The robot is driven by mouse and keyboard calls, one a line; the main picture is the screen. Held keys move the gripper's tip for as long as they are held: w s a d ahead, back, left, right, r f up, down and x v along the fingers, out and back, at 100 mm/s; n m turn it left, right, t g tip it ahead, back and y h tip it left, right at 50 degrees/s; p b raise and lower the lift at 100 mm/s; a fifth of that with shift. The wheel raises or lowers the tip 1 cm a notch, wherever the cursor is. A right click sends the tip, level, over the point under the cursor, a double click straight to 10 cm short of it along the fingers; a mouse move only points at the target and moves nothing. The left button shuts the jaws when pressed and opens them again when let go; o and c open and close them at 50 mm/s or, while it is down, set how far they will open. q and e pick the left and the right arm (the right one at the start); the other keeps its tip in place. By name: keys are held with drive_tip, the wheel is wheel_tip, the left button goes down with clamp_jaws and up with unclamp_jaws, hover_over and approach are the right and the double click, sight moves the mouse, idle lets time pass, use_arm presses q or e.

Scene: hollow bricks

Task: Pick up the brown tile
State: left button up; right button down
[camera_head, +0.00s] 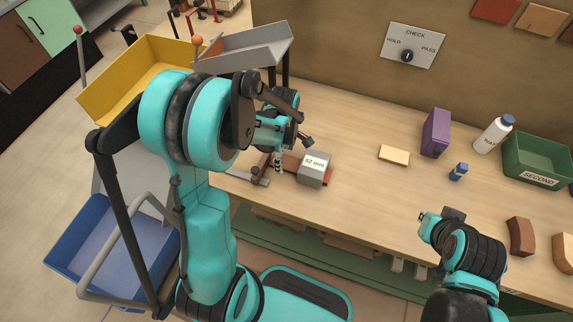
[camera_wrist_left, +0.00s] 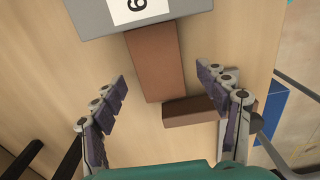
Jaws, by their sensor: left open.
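In the left wrist view a long brown piece (camera_wrist_left: 155,62) extends from beside or beneath a grey block (camera_wrist_left: 95,15). A smaller, darker brown piece (camera_wrist_left: 190,111) lies close to its near end. I cannot tell which one is the brown tile. My left gripper (camera_wrist_left: 162,76) is open and empty, its fingers on either side of the long piece.
A light tile (camera_head: 394,155), purple box (camera_head: 436,133), white bottle (camera_head: 493,135), small blue item (camera_head: 458,171) and green bin (camera_head: 538,160) stand on the bench (camera_head: 365,205). A yellow tray (camera_head: 125,83) is at left.

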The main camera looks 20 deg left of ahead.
use_arm(q)
drive_tip(key=shift+f, duration=0.7)
drive_tip(key=shift+r, duration=0.1)
drive_tip(key=c, duration=1.4)
drive_tip(key=shift+r, duration=0.1)
